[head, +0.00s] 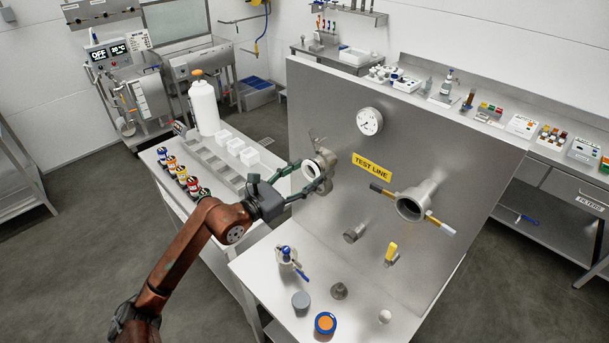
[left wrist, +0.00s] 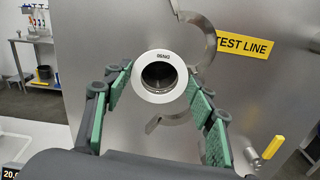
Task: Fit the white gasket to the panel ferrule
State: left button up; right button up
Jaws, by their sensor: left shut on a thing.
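My left gripper (head: 308,180) comes in from the left and is in front of the panel's left part. It is shut on the white gasket (head: 312,170), a ring with dark lettering at its top. In the left wrist view the gasket (left wrist: 142,78) faces me between the green finger pads of the gripper (left wrist: 162,88). An open metal clamp (left wrist: 207,42) hangs behind it, one arc above right and one below. The panel ferrule (head: 326,160) is directly behind the gasket and mostly hidden. I cannot tell whether the gasket touches it. My right gripper is not in view.
The steel panel (head: 330,105) bears a gauge (head: 369,121), a yellow TEST LINE label (head: 372,166) and a large fitting with handles (head: 413,205). Small parts and an orange-topped blue jar (head: 325,324) stand on the table below. A side table holds a white bottle (head: 204,108).

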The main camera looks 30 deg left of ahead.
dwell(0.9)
pick_arm(q)
jog(key=shift+x, duration=0.85)
jog(key=o, duration=0.8)
jog(key=v, duration=0.6)
dwell(0.4)
